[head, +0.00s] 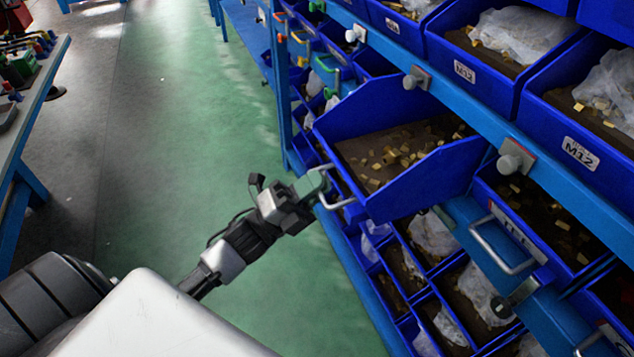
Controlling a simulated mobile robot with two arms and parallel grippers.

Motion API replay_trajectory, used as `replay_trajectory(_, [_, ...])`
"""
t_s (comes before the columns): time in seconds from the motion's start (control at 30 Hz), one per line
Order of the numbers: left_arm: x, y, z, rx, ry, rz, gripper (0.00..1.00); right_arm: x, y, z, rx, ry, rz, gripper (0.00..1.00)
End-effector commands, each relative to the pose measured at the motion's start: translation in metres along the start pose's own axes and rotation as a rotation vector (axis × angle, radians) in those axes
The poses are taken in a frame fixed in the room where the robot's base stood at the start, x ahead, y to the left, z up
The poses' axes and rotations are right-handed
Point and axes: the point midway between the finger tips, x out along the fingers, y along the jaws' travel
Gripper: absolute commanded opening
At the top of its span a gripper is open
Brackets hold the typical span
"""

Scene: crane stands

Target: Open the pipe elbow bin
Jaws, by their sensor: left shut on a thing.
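A blue bin (440,178) with small brass-coloured pieces inside juts out of the shelf rack, tilted toward the aisle. I take it to be the pipe elbow bin; no label on it is readable from here. A light metal handle (338,203) is on its front. My left gripper (318,188) is at the bin's front and shut on this handle. The fingertips partly hide the handle's upper end. My right gripper is not in view.
The blue rack holds several other bins, some labelled M12 (580,153), with white knobs (515,157) along its rails. Another bin handle (500,243) sticks out at lower right. A workbench (22,120) stands at far left. The green floor (185,130) between is clear.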

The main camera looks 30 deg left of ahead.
Motion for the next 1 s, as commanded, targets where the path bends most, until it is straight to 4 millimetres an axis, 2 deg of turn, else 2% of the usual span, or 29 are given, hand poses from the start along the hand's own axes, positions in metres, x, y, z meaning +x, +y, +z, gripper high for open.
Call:
replay_trajectory(0.13, [-0.001,0.001,0.000,-0.001,0.000,0.003,0.00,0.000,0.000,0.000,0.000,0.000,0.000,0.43])
replay_trajectory(0.17, [-0.001,0.001,0.000,-0.001,0.000,0.003,0.12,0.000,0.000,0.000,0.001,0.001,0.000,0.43])
replay_trajectory(0.2, [-0.001,0.001,0.000,-0.001,0.000,0.003,0.18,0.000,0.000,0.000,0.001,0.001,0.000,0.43])
replay_trajectory(0.23, [0.000,0.001,0.000,-0.001,0.000,0.003,0.19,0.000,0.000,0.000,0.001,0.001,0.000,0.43])
replay_trajectory(0.57, [-0.005,0.002,0.000,-0.001,-0.002,0.003,0.19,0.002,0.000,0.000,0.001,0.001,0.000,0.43])
replay_trajectory(0.77, [-0.038,0.004,0.000,-0.003,-0.004,0.006,0.19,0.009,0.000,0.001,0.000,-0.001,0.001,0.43])
replay_trajectory(0.83, [-0.053,0.004,0.000,-0.002,-0.004,0.006,0.19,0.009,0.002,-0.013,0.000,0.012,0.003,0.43])
replay_trajectory(1.0, [-0.085,0.003,0.000,-0.001,-0.003,0.006,0.19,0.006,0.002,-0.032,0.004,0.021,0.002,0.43])
